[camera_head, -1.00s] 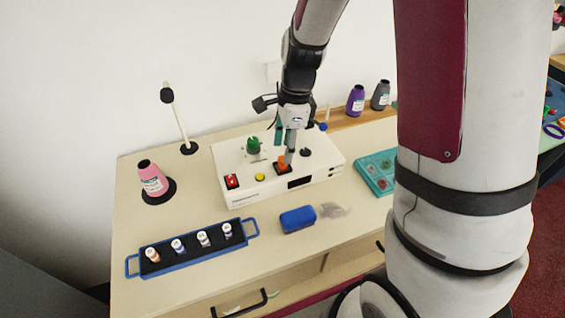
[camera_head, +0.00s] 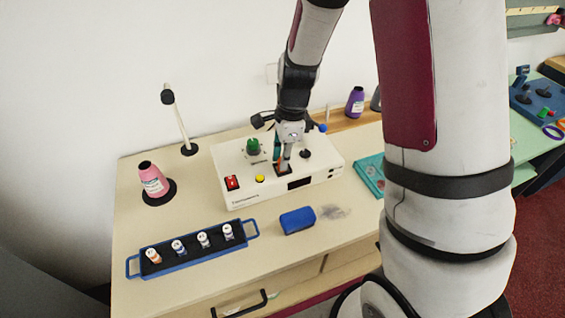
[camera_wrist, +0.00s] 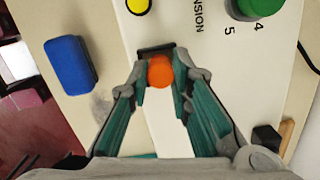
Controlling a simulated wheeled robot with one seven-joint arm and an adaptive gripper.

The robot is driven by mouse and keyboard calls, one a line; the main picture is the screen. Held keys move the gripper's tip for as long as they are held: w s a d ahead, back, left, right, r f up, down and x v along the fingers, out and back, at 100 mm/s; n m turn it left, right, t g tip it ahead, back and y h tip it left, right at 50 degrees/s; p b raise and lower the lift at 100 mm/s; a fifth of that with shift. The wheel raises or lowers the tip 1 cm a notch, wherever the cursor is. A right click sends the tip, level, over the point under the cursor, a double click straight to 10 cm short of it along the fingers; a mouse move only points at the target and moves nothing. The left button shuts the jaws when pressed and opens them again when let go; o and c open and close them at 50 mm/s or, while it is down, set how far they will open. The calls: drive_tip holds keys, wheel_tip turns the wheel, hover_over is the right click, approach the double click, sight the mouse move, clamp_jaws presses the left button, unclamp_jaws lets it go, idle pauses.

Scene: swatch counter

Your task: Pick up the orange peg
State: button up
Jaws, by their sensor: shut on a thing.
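The orange peg (camera_wrist: 160,71) shows its round top in the wrist view, between the fingertips of my gripper (camera_wrist: 159,75). My gripper is shut on it from both sides. The dark square socket (camera_wrist: 154,50) shows beside the peg, at the front of the white control box. In the head view my gripper (camera_head: 283,160) points down over the box, and the orange peg (camera_head: 282,163) is mostly hidden by the fingers. I cannot tell whether the peg's lower end is still in the socket.
The white box (camera_head: 235,198) carries a green knob (camera_head: 252,147), a yellow button (camera_head: 260,178) and a red switch (camera_head: 232,183). A blue eraser-like block (camera_head: 298,220) and a blue rack (camera_head: 190,262) with several vials lie in front. A pink bottle (camera_head: 153,180) stands left.

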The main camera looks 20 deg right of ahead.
drive_tip(key=shift+r, duration=0.15)
drive_tip(key=shift+r, duration=0.55)
wheel_tip(320, 180, up, 2)
drive_tip(key=shift+w+r, duration=0.1)
drive_tip(key=shift+r, duration=0.05)
drive_tip(key=s+a+p, duration=0.1)
drive_tip(key=s+a, duration=0.1)
drive_tip(key=s, duration=0.6)
drive_tip(key=s+a+r+p, duration=0.1)
drive_tip(key=s+a, duration=0.1)
drive_tip(key=s, duration=0.5)
drive_tip(key=shift+s+r, duration=0.2)
drive_tip(key=shift+s, duration=0.2)
drive_tip(key=shift+w+a, duration=0.1)
drive_tip(key=shift+w, duration=0.05)
